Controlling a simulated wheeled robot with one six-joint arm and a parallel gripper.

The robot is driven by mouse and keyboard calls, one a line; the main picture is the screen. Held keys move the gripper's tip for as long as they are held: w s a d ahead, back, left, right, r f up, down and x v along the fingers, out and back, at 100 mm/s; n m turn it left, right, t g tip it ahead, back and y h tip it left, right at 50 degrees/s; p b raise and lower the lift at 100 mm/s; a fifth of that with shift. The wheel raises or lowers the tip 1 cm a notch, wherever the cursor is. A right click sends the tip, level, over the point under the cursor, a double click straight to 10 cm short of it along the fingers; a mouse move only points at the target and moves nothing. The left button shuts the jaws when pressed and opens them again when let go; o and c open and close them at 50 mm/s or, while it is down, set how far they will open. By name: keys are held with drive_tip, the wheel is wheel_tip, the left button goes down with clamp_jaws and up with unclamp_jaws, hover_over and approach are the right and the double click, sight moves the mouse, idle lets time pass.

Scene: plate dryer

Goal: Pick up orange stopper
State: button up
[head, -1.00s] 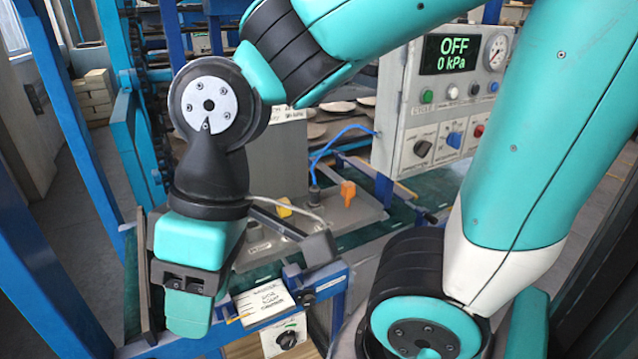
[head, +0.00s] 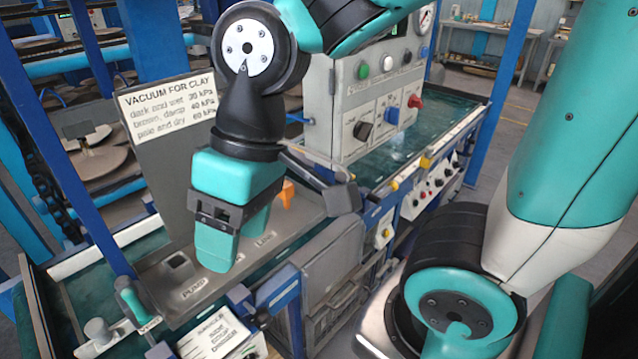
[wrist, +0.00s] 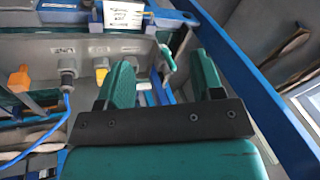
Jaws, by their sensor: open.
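The orange stopper (head: 286,194) stands on a grey panel, partly hidden behind my gripper in the head view. In the wrist view the orange stopper (wrist: 20,80) is at the far left, outside the fingers. My gripper (head: 232,240) points down in front of the panel, with its near finger hiding the far one. In the wrist view my gripper (wrist: 163,78) has its two green fingers apart with nothing held between them. A yellow fitting (wrist: 101,70) shows just left of the left finger.
A grey control box (head: 375,110) with knobs and buttons stands right of the panel. A sign plate (head: 170,120) about clay vacuum rises behind it. A blue beam (wrist: 235,75) crosses at the right.

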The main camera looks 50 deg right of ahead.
drive_tip(key=w+d+m+h, duration=0.2)
drive_tip(key=w+d+m, duration=0.9)
drive_tip(key=w+m, duration=0.15)
drive_tip(key=m+h+b, duration=0.1)
drive_tip(key=m+h, duration=0.1)
drive_tip(key=m, duration=0.8)
approach(286, 188)
drive_tip(key=shift+m, duration=0.35)
drive_tip(key=f, duration=0.2)
drive_tip(key=w+f+p, duration=0.1)
drive_tip(key=f, duration=0.1)
drive_tip(key=w+f+p, duration=0.1)
drive_tip(key=f, duration=0.1)
drive_tip(key=shift+d, duration=0.35)
drive_tip(key=f+p, duration=0.1)
drive_tip(key=f, duration=0.1)
drive_tip(key=f+p, duration=0.1)
drive_tip(key=f, duration=0.2)
drive_tip(key=shift+s+d+f, duration=0.2)
drive_tip(key=shift+d+f, duration=0.05)
drive_tip(key=shift+c, duration=0.4)
drive_tip(key=c, duration=0.9)
